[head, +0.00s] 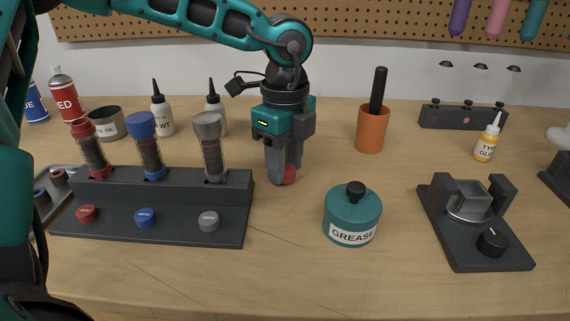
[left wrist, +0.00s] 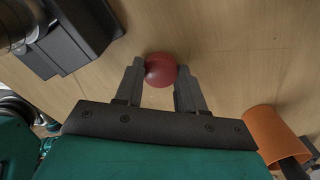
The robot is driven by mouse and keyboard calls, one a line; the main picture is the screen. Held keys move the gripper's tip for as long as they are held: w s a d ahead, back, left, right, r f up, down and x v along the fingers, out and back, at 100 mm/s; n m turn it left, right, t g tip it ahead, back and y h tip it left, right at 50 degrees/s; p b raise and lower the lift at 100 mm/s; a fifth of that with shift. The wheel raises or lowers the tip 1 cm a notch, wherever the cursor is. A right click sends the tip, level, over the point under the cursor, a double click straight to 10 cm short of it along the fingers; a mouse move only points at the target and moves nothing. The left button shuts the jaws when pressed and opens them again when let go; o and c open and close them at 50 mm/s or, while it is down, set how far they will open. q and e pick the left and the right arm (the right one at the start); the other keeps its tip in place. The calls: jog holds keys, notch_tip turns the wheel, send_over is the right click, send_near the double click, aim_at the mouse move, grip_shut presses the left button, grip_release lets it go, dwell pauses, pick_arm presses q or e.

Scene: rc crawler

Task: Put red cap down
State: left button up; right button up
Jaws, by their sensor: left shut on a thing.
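My left gripper (head: 284,178) points down over the bench, between the damper rack and the grease tub. It is shut on the red cap (head: 290,174), a small round red piece held between the fingertips. In the left wrist view the red cap (left wrist: 160,70) sits between the two fingers of the left gripper (left wrist: 160,76), with bare wood behind it. The cap is at or just above the bench top; I cannot tell whether it touches. My right gripper is not in view.
The dark rack (head: 180,188) with red, blue and grey dampers stands left of the gripper. A teal grease tub (head: 352,218) stands at front right, and an orange cup (head: 371,130) behind it. A black fixture (head: 475,240) is at right. Bench in front of the gripper is clear.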

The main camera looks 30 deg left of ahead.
pick_arm(q)
jog(key=shift+f, duration=0.3)
jog(key=shift+f, duration=0.1)
jog(key=o, duration=1.1)
jog(key=shift+o, duration=0.2)
